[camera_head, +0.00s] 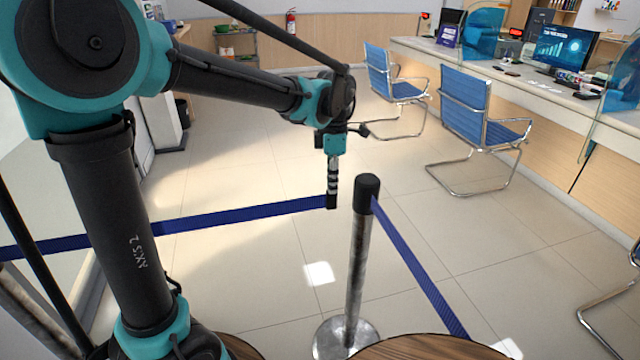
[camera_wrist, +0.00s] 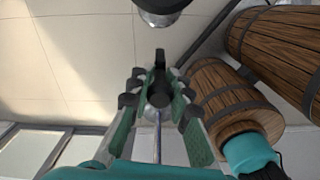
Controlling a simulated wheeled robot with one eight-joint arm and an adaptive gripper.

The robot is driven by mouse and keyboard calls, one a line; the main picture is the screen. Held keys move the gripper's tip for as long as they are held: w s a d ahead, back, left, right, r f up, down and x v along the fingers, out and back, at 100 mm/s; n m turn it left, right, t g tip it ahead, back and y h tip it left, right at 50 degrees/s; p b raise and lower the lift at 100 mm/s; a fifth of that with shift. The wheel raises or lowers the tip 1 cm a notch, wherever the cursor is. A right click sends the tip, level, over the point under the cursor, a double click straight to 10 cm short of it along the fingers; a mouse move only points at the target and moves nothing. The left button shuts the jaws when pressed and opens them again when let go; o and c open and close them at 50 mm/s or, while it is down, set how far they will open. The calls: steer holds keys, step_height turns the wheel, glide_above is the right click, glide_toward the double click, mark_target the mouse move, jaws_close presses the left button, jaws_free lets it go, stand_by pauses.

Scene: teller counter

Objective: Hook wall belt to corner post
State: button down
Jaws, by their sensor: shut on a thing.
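The corner post (camera_head: 354,265) is a metal pole with a black head (camera_head: 367,188) and stands upright on a round base. My gripper (camera_head: 332,188) points down just left of that head. It is shut on the black end clip (camera_head: 331,202) of the blue wall belt (camera_head: 245,215). The belt runs taut from the clip to the left. A small gap shows between clip and post head. In the wrist view my gripper (camera_wrist: 159,102) has the dark clip (camera_wrist: 160,65) between its fingers. The black post head (camera_wrist: 162,8) is at the top edge, apart from the clip.
A second blue belt (camera_head: 420,268) runs from the post head to the lower right. Blue chairs (camera_head: 465,110) stand before the teller counter (camera_head: 540,80) at the right. The tiled floor behind the post is clear.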

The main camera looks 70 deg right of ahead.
steer(key=shift+s+d, duration=0.1)
steer(key=c, duration=1.6)
jaws_free()
steer(key=shift+r, duration=0.15)
step_height(320, 180, up, 12)
steer(key=shift+f, duration=0.1)
